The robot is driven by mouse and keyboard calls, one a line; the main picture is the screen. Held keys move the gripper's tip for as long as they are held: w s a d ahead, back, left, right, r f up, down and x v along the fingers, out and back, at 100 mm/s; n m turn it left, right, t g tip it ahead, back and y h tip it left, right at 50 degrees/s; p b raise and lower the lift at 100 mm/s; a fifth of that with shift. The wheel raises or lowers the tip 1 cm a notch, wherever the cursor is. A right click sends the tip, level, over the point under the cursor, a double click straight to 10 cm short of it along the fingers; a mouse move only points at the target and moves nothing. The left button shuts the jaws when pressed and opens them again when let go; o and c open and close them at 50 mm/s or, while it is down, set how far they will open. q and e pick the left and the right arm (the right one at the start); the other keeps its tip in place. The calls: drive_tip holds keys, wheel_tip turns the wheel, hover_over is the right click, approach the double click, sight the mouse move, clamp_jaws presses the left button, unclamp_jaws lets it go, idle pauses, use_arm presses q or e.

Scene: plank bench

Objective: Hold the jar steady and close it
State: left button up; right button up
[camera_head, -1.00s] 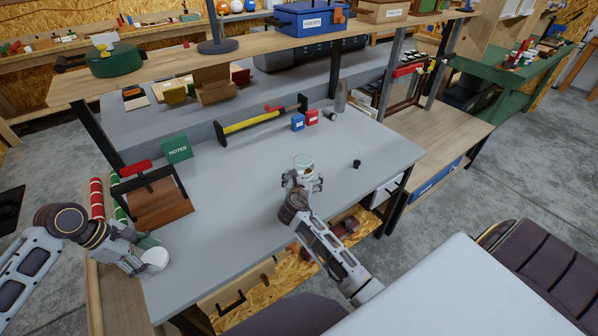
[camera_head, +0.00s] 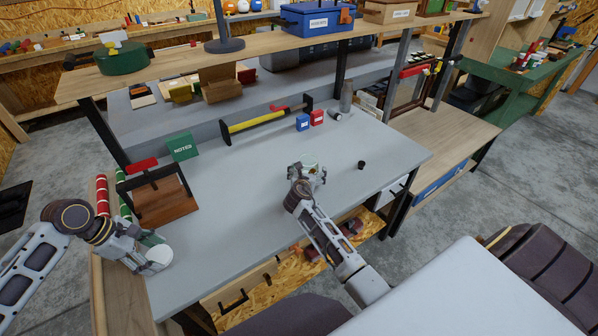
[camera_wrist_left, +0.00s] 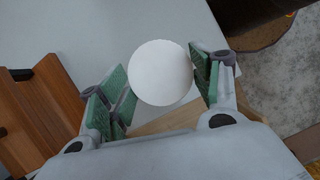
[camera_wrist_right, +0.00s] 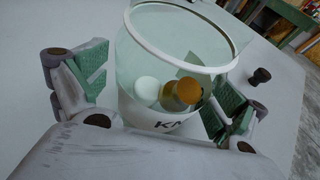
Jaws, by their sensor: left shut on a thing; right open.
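The clear jar (camera_head: 311,160) stands open on the grey bench. The right wrist view shows the jar (camera_wrist_right: 165,68) with a white rim, part of a printed label and several small white and amber round things inside. My right gripper (camera_head: 307,174) is at the jar, its open fingers (camera_wrist_right: 150,100) on either side of it; contact cannot be made out. The round white lid (camera_head: 158,257) is at the bench's front left corner. My left gripper (camera_head: 150,255) is shut on the lid, which shows between its green pads in the left wrist view (camera_wrist_left: 162,72).
A small black knob (camera_head: 361,165) lies right of the jar. A wooden rack (camera_head: 165,197) stands near my left gripper. A green notes box (camera_head: 182,147), a yellow level (camera_head: 260,121) and blue (camera_head: 302,122) and red (camera_head: 317,117) boxes stand farther back. The bench middle is clear.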

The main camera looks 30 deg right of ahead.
drive_tip(key=shift+c, duration=0.2)
drive_tip(key=c, duration=1.2)
use_arm(q)
drive_tip(key=shift+r, duration=0.2)
use_arm(e)
drive_tip(key=shift+r, duration=0.15)
drive_tip(key=shift+c, duration=0.2)
use_arm(q)
drive_tip(key=shift+p+v, duration=0.95)
drive_tip(key=shift+p, duration=0.1)
use_arm(e)
drive_tip(key=shift+r, duration=0.6)
